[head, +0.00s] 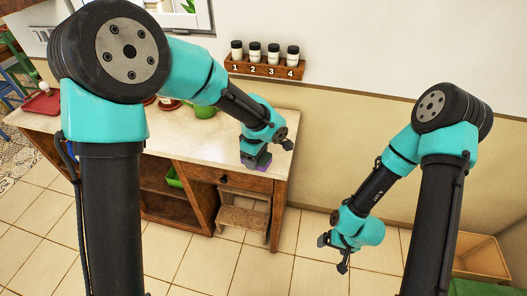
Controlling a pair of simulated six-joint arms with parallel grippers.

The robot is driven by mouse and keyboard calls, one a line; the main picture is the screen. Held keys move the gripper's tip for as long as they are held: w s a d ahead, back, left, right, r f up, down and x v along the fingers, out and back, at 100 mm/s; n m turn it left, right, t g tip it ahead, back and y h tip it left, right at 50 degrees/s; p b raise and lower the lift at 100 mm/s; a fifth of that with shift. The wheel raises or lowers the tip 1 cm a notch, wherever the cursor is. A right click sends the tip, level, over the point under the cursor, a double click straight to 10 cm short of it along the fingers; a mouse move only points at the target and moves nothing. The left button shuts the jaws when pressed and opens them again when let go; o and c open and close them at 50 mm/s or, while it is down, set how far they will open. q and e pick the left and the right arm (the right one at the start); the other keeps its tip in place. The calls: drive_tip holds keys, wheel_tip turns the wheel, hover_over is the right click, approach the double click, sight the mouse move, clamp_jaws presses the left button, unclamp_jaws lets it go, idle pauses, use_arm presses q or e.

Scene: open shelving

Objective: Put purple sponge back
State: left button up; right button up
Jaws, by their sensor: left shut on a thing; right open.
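The purple sponge (264,168) shows as a small purple patch under my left gripper (257,162), mostly hidden by the fingers. My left gripper points down at the right end of the pale counter top (210,138) and is shut on the sponge. I cannot tell whether the sponge touches the counter. My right gripper (334,256) hangs low over the tiled floor, to the right of the counter, open and empty.
A wooden rack (265,69) with several numbered jars is on the wall. A green bowl (204,112) stands on the counter and a red tray (42,104) at its left end. Open shelves, a drawer (228,180) and a small step unit (243,214) are below. A wooden crate (483,258) stands at right.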

use_arm(q)
drive_tip(key=s+d+m, duration=0.1)
drive_tip(key=s+d, duration=0.3)
drive_tip(key=s, duration=0.1)
drive_tip(key=shift+s+f, duration=0.25)
drive_tip(key=shift+s, duration=0.1)
drive_tip(key=w, duration=0.5)
drive_tip(key=w+f, duration=0.1)
drive_tip(key=w, duration=1)
drive_tip(key=shift+a+f, duration=0.15)
drive_tip(key=shift+f, duration=0.1)
drive_tip(key=shift+f, duration=1.8)
drive_tip(key=shift+f, duration=0.1)
drive_tip(key=o, duration=0.9)
